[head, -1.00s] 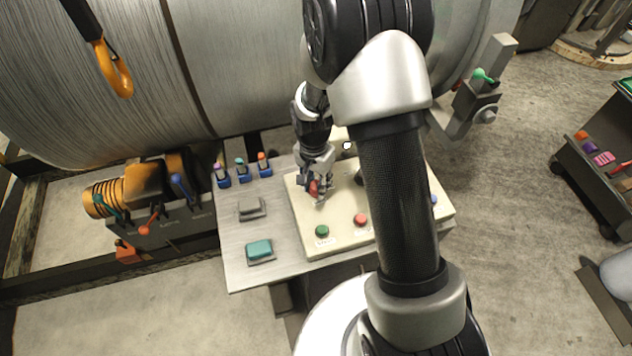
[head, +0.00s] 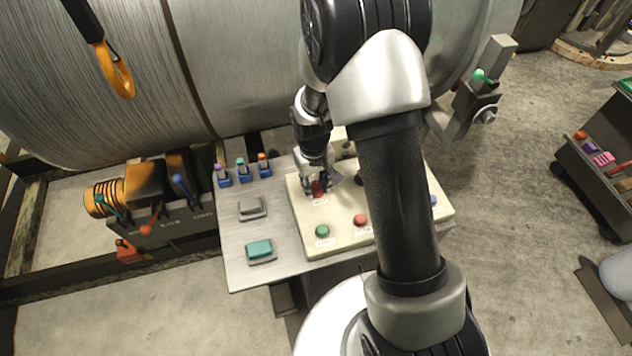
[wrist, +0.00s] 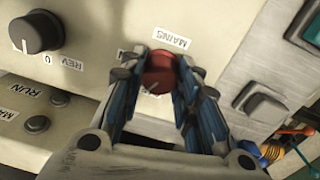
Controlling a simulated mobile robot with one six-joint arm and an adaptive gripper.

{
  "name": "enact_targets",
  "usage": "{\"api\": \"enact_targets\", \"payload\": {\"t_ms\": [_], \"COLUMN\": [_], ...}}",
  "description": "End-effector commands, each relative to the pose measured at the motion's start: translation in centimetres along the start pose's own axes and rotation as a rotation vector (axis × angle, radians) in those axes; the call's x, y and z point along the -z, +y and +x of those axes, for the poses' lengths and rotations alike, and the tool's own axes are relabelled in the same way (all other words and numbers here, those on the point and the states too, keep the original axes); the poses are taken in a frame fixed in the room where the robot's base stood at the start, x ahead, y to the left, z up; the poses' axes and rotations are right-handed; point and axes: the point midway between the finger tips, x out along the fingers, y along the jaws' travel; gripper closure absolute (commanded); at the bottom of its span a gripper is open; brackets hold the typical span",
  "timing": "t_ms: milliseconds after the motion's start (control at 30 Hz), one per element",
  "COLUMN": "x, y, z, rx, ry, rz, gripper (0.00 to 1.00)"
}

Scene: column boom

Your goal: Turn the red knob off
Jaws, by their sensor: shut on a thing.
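The red knob (head: 318,188) sits on the upper left of the cream control panel (head: 342,238). In the wrist view the red knob (wrist: 159,72) is beside the label "MAINS". My gripper (head: 320,190) is over the knob, with one finger on each side of it. In the wrist view my gripper (wrist: 158,78) is shut on the knob's sides. The fingers hide part of the knob and of the markings around it.
A black knob (wrist: 38,32) marked "REV" and "0" stands beside the red one. A green button (head: 322,231) and a red button (head: 360,220) are on the panel's front part. A grey rocker (head: 251,208) and a teal rocker (head: 260,250) are on the metal table at left.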

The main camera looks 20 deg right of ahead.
Motion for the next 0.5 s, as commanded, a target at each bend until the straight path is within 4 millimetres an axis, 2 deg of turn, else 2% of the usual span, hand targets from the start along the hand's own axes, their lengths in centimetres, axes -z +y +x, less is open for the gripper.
{"api": "enact_targets", "payload": {"t_ms": [200, 500], "x": [-0.04, -0.04], "y": [0.00, -0.01], "z": [-0.06, -0.05], "rx": [0.000, 0.000], "ry": [0.007, 0.015], "rz": [-0.191, -0.386], "gripper": [0.94, 0.94]}}
